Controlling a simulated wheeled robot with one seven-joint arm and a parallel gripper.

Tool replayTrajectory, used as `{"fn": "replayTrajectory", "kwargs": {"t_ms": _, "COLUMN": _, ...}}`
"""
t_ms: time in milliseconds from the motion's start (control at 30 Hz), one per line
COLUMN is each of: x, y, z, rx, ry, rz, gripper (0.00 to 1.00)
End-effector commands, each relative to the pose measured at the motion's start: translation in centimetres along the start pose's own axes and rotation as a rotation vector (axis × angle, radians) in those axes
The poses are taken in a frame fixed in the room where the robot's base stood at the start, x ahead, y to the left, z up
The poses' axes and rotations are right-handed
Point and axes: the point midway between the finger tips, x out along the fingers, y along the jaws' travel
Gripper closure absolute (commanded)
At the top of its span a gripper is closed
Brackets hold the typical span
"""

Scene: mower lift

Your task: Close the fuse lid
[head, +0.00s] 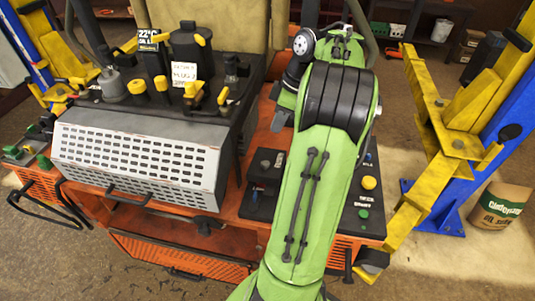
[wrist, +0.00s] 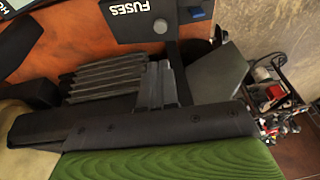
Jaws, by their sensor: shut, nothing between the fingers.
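A dark grey panel with white upside-down FUSES lettering (wrist: 148,27) shows at the top of the wrist view, against an orange surface. It has a small blue-grey knob near its right edge. I take this to be the fuse lid; its top is cut off and I cannot tell how far it stands open. My gripper (wrist: 158,68) is in the middle of the wrist view, its grey fingers together and empty, below the panel in the picture. I cannot tell whether they touch anything.
The orange mower body (head: 240,235) carries a white perforated cover (head: 135,155) at left. A control panel with a yellow button (head: 369,183) is right of my arm. Yellow lift arms (head: 440,120) and a blue post stand at right. Ribbed grey parts (wrist: 108,80) lie left of my fingers.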

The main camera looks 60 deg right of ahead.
Motion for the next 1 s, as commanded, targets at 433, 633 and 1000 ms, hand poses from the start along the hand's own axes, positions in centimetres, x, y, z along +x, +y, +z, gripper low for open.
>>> {"fn": "replayTrajectory", "kwargs": {"t_ms": 433, "x": 10.0, "y": -0.3, "z": 0.6, "rx": 0.005, "ry": -0.001, "rz": -0.002, "gripper": 1.0}}
{"fn": "replayTrajectory", "kwargs": {"t_ms": 633, "x": 11.6, "y": -0.5, "z": 1.1, "rx": 0.006, "ry": 0.0, "rz": 0.001, "gripper": 1.0}}
{"fn": "replayTrajectory", "kwargs": {"t_ms": 1000, "x": 11.7, "y": -0.4, "z": 1.1, "rx": 0.003, "ry": 0.0, "rz": 0.007, "gripper": 1.0}}
